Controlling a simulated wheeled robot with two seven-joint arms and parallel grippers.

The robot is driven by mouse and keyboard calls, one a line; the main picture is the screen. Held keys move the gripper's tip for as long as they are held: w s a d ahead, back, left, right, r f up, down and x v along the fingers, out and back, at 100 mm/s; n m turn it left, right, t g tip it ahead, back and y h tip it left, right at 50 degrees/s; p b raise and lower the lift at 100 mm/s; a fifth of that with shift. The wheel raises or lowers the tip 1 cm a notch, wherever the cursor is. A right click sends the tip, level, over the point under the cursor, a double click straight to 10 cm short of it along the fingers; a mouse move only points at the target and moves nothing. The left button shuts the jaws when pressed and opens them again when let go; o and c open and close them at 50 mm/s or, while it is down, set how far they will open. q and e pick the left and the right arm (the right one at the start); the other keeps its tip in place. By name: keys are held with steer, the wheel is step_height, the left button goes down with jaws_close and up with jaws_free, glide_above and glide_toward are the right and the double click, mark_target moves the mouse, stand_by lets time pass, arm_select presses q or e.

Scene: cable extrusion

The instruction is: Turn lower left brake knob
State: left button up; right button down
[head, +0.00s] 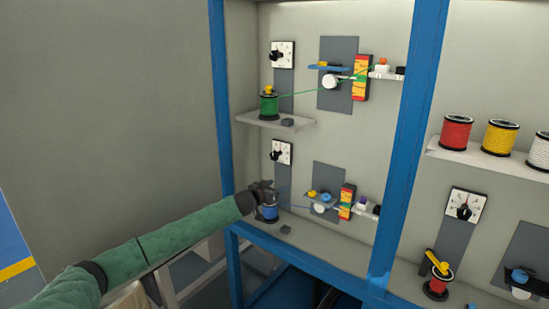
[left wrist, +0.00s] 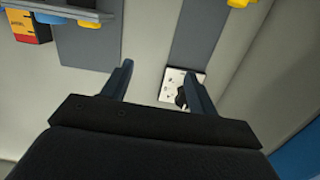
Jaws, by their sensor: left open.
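The lower left brake knob (head: 276,155) is a black knob on a white dial plate (head: 287,147), fixed to a grey upright strip. My left gripper (head: 264,187) is below it in the head view, in front of the blue spool (head: 269,213). In the left wrist view the gripper (left wrist: 157,72) is open with nothing between its fingers. There the dial plate (left wrist: 170,82) and black knob (left wrist: 181,96) show by the right finger, which hides part of the plate. The knob appears apart from the fingers. My right gripper is not in view.
A green spool (head: 269,106) stands on the shelf (head: 250,119) above, under another dial (head: 289,54). Blue frame posts (head: 222,90) bound the panel. A coloured label block (head: 346,201) and small shelf parts lie right of the gripper. Bare wall surrounds the lower dial.

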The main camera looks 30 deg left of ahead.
arm_select(q)
steer(key=t, duration=0.1)
glide_toward(273, 156)
steer(key=w, duration=0.3)
steer(key=w+p, duration=0.1)
steer(key=w, duration=0.2)
steer(key=w+p, duration=0.1)
steer(key=w, duration=0.2)
steer(key=shift+w+d+f+p, duration=0.1)
steer(key=shift+w+d+p, duration=0.15)
steer(key=shift+p, duration=0.1)
steer(key=shift+w+d+f, duration=0.1)
steer(key=shift+w+f, duration=0.05)
steer(key=shift+w, duration=0.65)
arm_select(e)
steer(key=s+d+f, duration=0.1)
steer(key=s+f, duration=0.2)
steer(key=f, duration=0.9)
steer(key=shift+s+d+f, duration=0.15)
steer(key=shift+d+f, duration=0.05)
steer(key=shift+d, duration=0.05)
arm_select(q)
steer(key=c, duration=0.9)
